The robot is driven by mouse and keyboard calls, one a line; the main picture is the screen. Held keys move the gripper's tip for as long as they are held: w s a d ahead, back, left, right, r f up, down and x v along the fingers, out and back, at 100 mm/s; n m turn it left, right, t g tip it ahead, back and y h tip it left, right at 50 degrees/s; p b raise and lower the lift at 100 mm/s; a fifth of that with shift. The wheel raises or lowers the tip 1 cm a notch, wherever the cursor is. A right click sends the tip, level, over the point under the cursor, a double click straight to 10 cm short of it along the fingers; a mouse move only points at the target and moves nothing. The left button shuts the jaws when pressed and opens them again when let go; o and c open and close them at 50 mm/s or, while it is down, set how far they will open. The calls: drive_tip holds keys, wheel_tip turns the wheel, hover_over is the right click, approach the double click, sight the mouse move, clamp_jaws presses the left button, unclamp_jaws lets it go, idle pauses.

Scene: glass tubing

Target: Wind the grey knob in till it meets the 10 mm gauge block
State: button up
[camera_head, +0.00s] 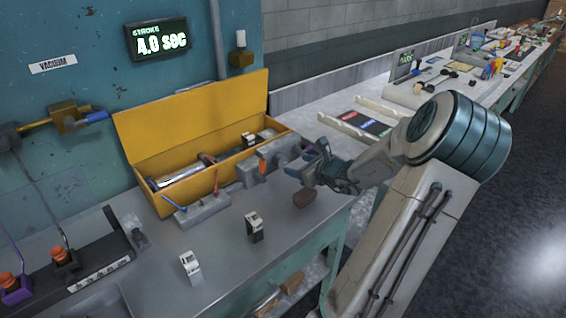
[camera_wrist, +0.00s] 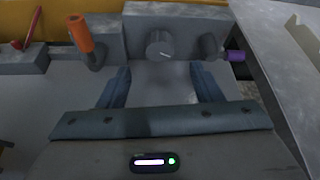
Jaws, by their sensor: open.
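The grey knob (camera_wrist: 160,45) has a pale mark on its face and sits on the front of a grey block-shaped fixture (camera_wrist: 138,22) in the wrist view. My gripper (camera_wrist: 162,78) is open and empty, its two blue-grey fingers pointing at the fixture, one to each side below the knob and apart from it. In the head view my gripper (camera_head: 312,162) is at the right end of the bench and hides the knob. I cannot read any 10 mm marking.
An orange-handled lever (camera_wrist: 81,35) is left of the knob; a purple-tipped part (camera_wrist: 235,56) is right. A yellow open box (camera_head: 200,118) stands behind. The front middle bench is mostly clear.

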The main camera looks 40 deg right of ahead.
sight(283, 161)
drive_tip(key=x, duration=0.8)
drive_tip(key=shift+w+f, duration=0.15)
drive_tip(key=shift+w, duration=0.25)
drive_tip(key=c, duration=1)
